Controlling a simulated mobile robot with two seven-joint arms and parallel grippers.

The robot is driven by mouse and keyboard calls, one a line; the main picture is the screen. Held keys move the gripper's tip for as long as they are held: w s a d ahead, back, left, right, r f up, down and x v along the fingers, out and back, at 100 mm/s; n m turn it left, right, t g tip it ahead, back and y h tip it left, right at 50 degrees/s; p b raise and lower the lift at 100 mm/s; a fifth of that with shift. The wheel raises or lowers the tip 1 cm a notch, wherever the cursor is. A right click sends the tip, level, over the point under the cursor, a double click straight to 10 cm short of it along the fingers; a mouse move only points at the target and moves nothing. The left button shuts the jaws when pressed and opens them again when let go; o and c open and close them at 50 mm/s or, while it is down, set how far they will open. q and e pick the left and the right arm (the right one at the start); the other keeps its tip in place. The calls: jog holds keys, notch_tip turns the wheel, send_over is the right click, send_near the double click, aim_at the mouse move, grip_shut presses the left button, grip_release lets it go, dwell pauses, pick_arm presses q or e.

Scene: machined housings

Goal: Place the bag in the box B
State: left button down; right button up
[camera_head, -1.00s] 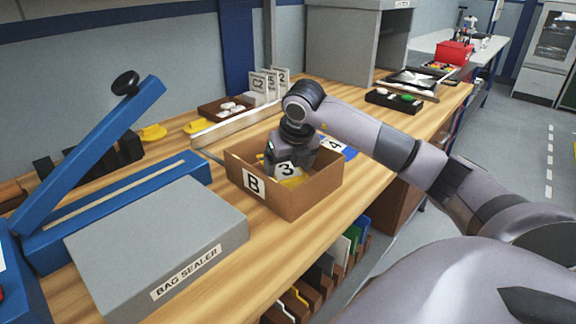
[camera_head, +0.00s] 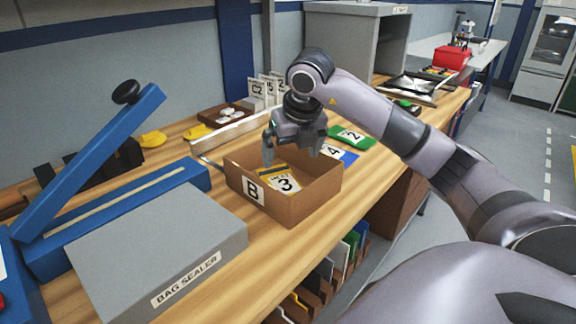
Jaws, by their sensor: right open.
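The brown open box B (camera_head: 305,205) stands on the wooden bench, with a white label "B" on its front left wall. A bag (camera_head: 284,181) with a white "3" label and a yellow and dark band lies inside the box. My right gripper (camera_head: 292,160) is above the box, fingers pointing down and apart, with nothing between them. It is clear of the bag. The lower part of the bag is hidden by the box's front wall. My left gripper is not in view.
A bag sealer (camera_head: 160,245) with a raised blue arm stands left of the box. A blue bag labelled 4 (camera_head: 345,156) and a green bag labelled 2 (camera_head: 350,137) lie behind the box to the right. A low metal rail (camera_head: 235,130) runs behind it.

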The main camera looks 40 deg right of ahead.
jog(key=v, duration=0.5)
jog(key=shift+r, duration=0.1)
jog(key=shift+s, duration=0.1)
dwell(0.4)
